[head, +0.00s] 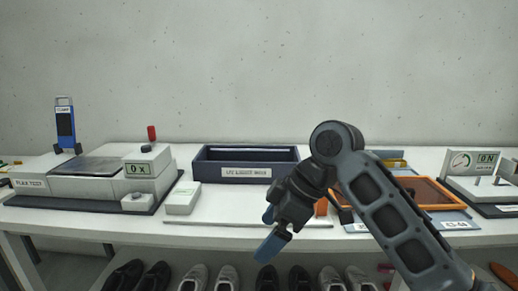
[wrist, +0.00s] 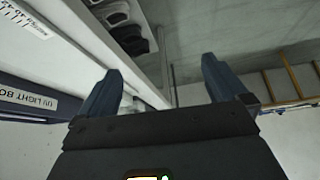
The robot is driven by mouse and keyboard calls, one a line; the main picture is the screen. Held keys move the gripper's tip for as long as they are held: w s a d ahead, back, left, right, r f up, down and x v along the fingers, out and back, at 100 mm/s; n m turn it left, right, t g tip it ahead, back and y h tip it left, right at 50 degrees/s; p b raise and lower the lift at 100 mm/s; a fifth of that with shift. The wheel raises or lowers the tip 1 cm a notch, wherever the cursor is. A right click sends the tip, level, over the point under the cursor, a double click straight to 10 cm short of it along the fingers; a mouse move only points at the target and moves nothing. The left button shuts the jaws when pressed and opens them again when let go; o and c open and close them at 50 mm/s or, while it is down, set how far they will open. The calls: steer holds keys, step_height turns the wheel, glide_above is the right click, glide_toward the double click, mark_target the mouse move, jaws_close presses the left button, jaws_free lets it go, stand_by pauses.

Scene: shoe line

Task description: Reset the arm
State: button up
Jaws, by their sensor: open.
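My gripper (head: 268,229) is open and empty in the head view, its blue fingers spread and pointing down to the left in front of the table's front edge. In the wrist view the two blue fingers of my gripper (wrist: 160,85) stand wide apart with nothing between them. My arm comes in from the lower right in the head view and bends at an elbow above the table (head: 225,232). The arm hides part of the table behind it.
A dark blue UV light box (head: 246,181) stands at mid-table. A flex tester (head: 80,186) is at left, with a blue clamp (head: 64,122) behind it. An orange-framed tray (head: 458,206) and a gauge unit (head: 472,164) are at right. Several shoes (head: 226,277) stand below the table.

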steer(key=s+a+f+m+t+y, duration=0.4)
steer(key=s+a+f+m+t, duration=0.15)
steer(key=f, duration=0.45)
steer(key=s+d+f+m+t+h, duration=0.2)
steer(key=s+d+f+m+t, duration=0.25)
steer(key=s+f+m, duration=0.5)
steer(key=s+d+r+m+t+h, duration=0.1)
steer(key=s+d+h, duration=0.2)
steer(key=s+d, duration=0.45)
steer(key=s+d+r+m+t+h, duration=0.1)
steer(key=s+d+h, duration=0.25)
steer(key=s, duration=0.65)
steer(key=s+d+r+t+h, duration=0.1)
steer(key=s+d+r+t, duration=0.1)
steer(key=s+d+r, duration=0.7)
steer(key=s+r, duration=0.1)
steer(key=s, duration=0.3)
steer(key=shift+d+n+p, duration=0.2)
steer(key=shift+n+p, duration=0.1)
steer(key=shift+p, duration=0.1)
steer(key=shift+h, duration=0.25)
